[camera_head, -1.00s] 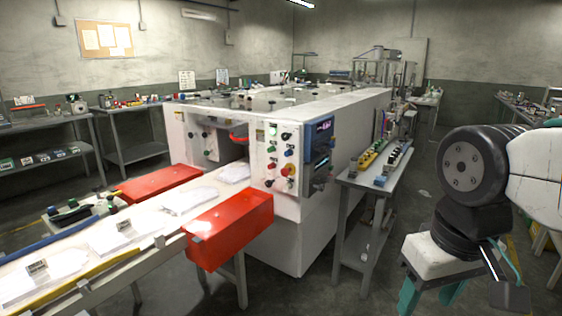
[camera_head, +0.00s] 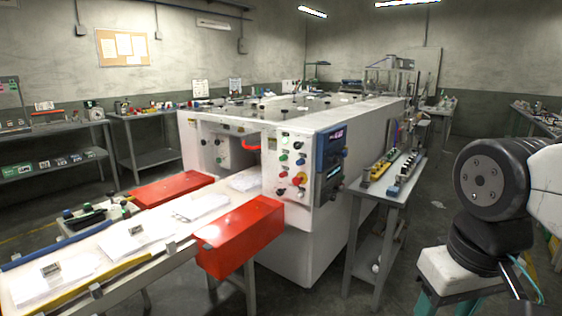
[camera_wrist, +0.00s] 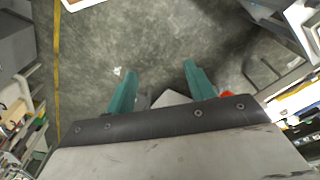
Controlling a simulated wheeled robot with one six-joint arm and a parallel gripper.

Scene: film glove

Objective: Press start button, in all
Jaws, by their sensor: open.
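The white machine (camera_head: 345,140) stands in the middle of the head view. Its front panel (camera_head: 288,200) carries several green, red, black and white buttons and knobs; any lettering is too small to read, so I cannot tell which one is the start button. A dark blue control unit (camera_head: 332,150) with a lit display sits on the panel's right edge. My gripper is at the lower right of the head view, well to the right of the panel. In the wrist view its two teal fingers (camera_wrist: 158,85) are apart, with nothing between them, above the grey floor.
Red covers (camera_head: 240,235) and a conveyor (camera_head: 100,262) with white packs lie in front of the machine at left. A grey side table (camera_head: 388,190) with fittings stands at the machine's right side. Shelves line the left wall. Floor shows between the side table and my arm.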

